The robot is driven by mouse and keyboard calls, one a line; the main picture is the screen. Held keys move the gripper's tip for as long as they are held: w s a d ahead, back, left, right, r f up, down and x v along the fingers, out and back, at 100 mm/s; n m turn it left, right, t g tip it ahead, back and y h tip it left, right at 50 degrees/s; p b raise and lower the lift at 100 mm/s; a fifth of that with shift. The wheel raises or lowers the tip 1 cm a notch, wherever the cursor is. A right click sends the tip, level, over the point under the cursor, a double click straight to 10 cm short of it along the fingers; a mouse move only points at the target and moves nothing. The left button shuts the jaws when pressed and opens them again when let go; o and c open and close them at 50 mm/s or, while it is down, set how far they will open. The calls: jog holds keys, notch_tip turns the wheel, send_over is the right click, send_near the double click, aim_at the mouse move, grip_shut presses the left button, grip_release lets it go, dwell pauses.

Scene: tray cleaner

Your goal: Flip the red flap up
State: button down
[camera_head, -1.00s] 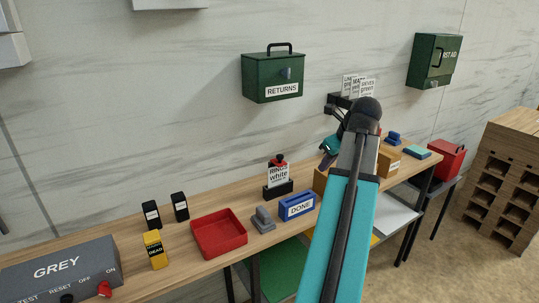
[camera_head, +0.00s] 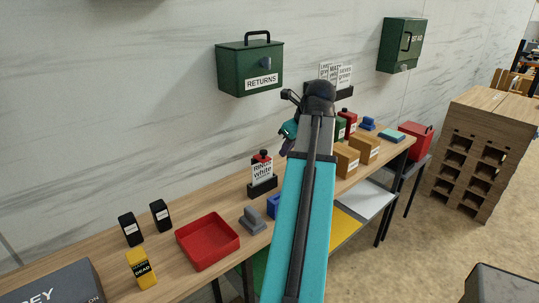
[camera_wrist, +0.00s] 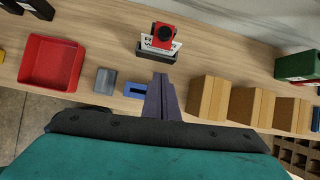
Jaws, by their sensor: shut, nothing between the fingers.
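I cannot pick out a red flap for certain in these views. Red parts in view are a small red top (camera_head: 262,155) on the "RINSE white" card stand (camera_head: 262,187), and a red item (camera_head: 347,122) behind the cardboard boxes. The card stand's red top also shows in the wrist view (camera_wrist: 163,35). My arm hides part of the bench.
A red tray (camera_head: 207,240), yellow "DEAD" bottle (camera_head: 141,267) and black containers (camera_head: 130,229) stand at left. A grey block (camera_head: 252,220) and blue holder (camera_wrist: 136,90) are near my arm. Boxes (camera_head: 346,160) stand right; a green "RETURNS" box (camera_head: 249,68) hangs on the wall.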

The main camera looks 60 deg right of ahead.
aim_at(267, 160)
jog(key=shift+f, duration=0.1)
jog(key=p+x, duration=0.2)
jog(key=x, duration=0.8)
jog(key=shift+w+d+r+p, duration=0.1)
jog(key=shift+w+r+p, duration=0.45)
jog(key=shift+r, duration=0.35)
jog(key=shift+w+r+p, duration=0.45)
jog(key=shift+w+r, duration=0.15)
jog(key=shift+r, duration=0.3)
